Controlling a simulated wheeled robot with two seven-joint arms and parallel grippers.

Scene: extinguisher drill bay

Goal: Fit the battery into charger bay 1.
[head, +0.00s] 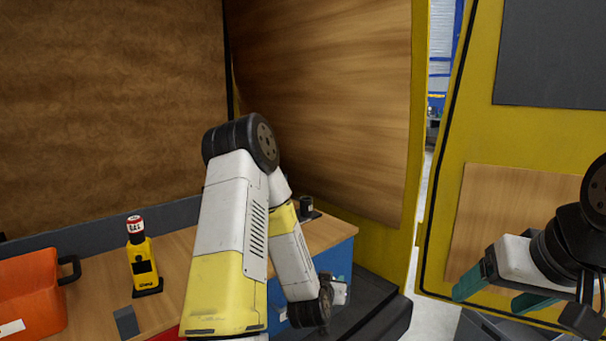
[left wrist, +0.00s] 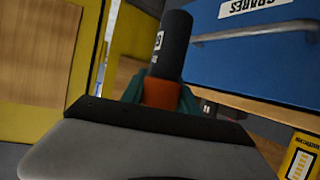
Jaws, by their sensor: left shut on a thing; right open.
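The battery (left wrist: 170,48), a dark cylinder with an orange band near my fingers and white print on its side, shows in the left wrist view. My left gripper (left wrist: 160,98) is shut on it, with teal fingers on both sides. In the head view my left arm reaches down past the bench's right end; its fingers and the battery cannot be made out there. My right gripper (head: 502,292) is open and empty at the lower right, its teal fingers apart. I cannot make out charger bay 1 for certain in either view.
A blue drawer (left wrist: 255,62) is close beside the battery. Yellow-framed panels stand behind.

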